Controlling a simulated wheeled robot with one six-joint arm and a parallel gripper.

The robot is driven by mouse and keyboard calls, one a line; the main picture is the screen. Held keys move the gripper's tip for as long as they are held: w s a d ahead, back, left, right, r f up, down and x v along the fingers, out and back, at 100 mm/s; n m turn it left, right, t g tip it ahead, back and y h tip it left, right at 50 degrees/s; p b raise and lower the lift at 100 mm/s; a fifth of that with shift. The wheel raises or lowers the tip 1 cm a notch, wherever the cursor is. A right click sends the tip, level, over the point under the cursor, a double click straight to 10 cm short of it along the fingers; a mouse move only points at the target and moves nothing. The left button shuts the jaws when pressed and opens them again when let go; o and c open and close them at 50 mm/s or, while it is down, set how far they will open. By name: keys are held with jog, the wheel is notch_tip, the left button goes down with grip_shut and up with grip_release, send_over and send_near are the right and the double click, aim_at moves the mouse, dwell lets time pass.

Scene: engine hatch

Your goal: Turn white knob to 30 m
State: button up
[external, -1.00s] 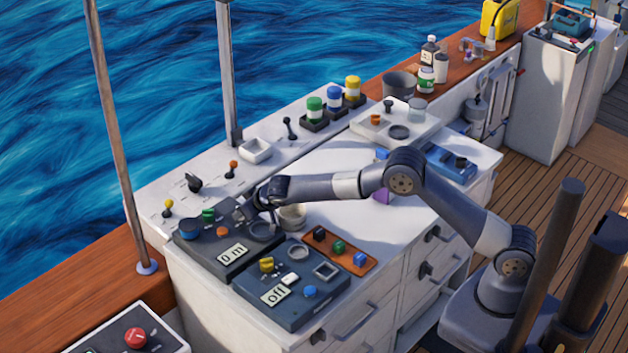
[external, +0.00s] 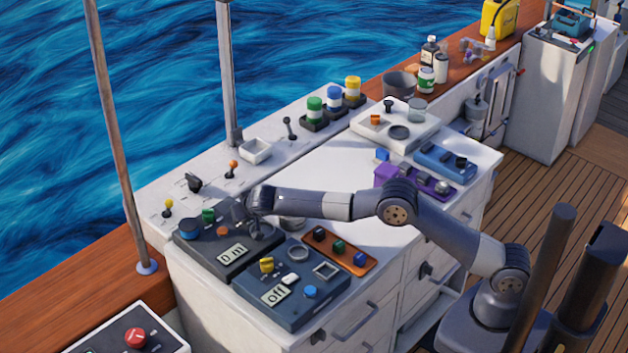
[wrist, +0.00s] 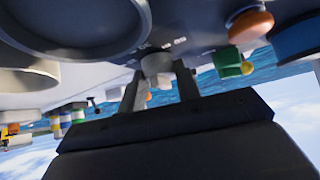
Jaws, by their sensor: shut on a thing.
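The dark panel (external: 195,250) with a display (external: 233,253) reading 0 m stands at the near left of the white counter. In the wrist view, which looks upside down, the white knob (wrist: 157,65) shows pale grey between the two fingers. My gripper (wrist: 158,84) is shut on it there. In the external view the knob is hidden by my gripper, and its pointer cannot be made out.
On the same panel are a green knob (external: 208,215), an orange knob (external: 222,231) and a blue knob (external: 189,228), close by. A second dark panel (external: 325,300) with a display reading off adjoins it. An orange tray (external: 363,268) lies to the right.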

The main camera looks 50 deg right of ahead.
jog(key=o, duration=1)
jog(key=b+v, duration=0.2)
jog(key=v, duration=0.8)
jog(key=shift+s+r, duration=0.25)
jog(key=shift+s, duration=0.05)
jog(key=shift+w+f, duration=0.1)
jog(key=shift+f, duration=0.05)
jog(key=p+x, duration=0.2)
jog(key=x, duration=0.8)
jog(key=shift+w+f, duration=0.2)
jog(key=shift+w, duration=0.05)
jog(key=shift+r, duration=0.1)
